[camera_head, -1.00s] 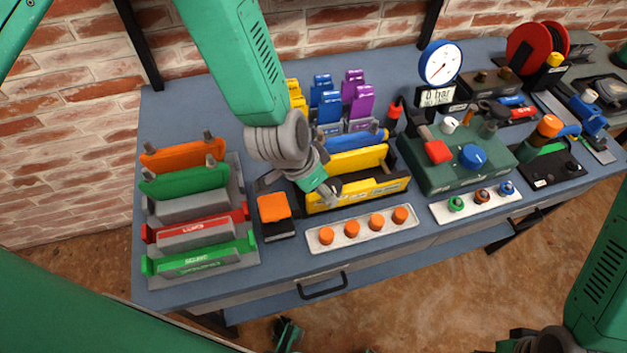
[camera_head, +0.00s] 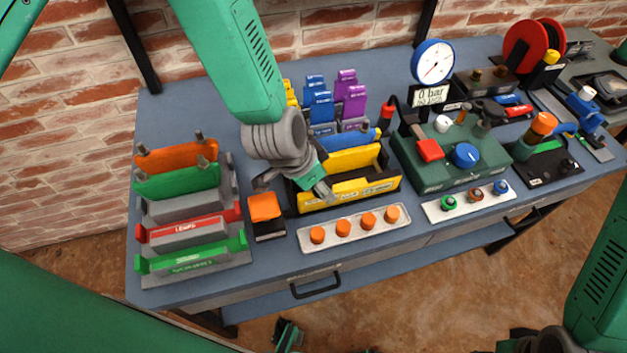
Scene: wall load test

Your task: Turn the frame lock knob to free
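My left gripper (camera_head: 294,188) hangs over the left half of the bench, in front of the yellow frame (camera_head: 350,188). Its fingers are spread, with nothing seen between them. One finger is near a black block with an orange top (camera_head: 264,207); the other overlaps the yellow frame's left part. I cannot tell which part is the frame lock knob; it may be hidden behind the gripper. A blue knob (camera_head: 465,155) sits on a green box to the right. My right gripper (camera_head: 540,342) is cut off at the bottom edge, its fingers not clear.
A white strip with several orange knobs (camera_head: 347,231) lies in front of the yellow frame. Red, green and orange bars stand in a grey rack (camera_head: 195,207) at left. A gauge (camera_head: 432,62) stands behind the green box. Bare bench (camera_head: 190,105) shows at back left.

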